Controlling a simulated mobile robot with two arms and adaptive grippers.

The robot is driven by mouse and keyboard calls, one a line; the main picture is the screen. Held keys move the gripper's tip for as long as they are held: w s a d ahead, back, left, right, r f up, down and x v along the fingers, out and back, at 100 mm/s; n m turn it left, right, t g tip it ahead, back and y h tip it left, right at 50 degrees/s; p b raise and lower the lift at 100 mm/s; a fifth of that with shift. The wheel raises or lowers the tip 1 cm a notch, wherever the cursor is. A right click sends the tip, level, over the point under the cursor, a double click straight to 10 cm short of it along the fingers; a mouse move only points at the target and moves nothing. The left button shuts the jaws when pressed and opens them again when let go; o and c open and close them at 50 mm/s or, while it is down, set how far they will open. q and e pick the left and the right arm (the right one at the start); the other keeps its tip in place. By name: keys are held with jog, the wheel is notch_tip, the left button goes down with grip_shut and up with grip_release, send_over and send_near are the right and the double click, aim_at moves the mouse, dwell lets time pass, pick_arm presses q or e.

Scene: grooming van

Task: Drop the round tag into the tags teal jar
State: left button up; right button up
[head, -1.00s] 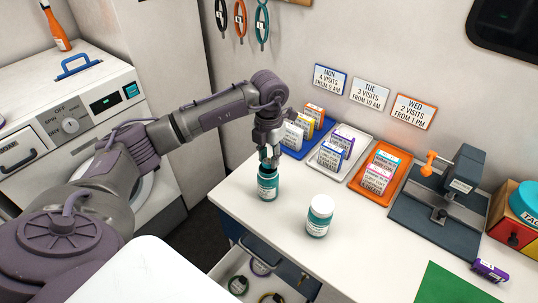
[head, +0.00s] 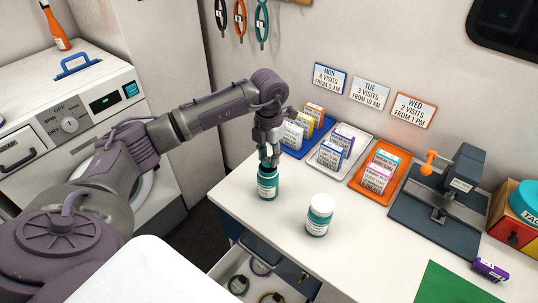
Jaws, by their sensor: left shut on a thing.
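My left gripper (head: 268,160) points down over a small teal bottle (head: 268,186) on the white counter. It is shut at the top of this bottle; its fingers hide the neck, so I cannot tell whether a cap is there. A round teal container (head: 525,203), cut off by the right edge, carries partly visible lettering that starts "TA". A second teal bottle (head: 319,220) with a white cap stands upright to the right of the gripper. I cannot make out the round tag. My right gripper is not in view.
Blue (head: 289,151), white (head: 367,143) and orange (head: 400,186) trays with small boxes line the back of the counter (head: 375,245). A dark press (head: 450,200) with an orange handle stands to the right. An open drawer (head: 232,265) below holds several rings.

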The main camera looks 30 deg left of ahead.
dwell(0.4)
pick_arm(q)
jog(key=o, duration=0.9)
jog(key=shift+r+p, duration=1.75)
jog(key=shift+r, duration=1.3)
jog(key=shift+f, duration=0.1)
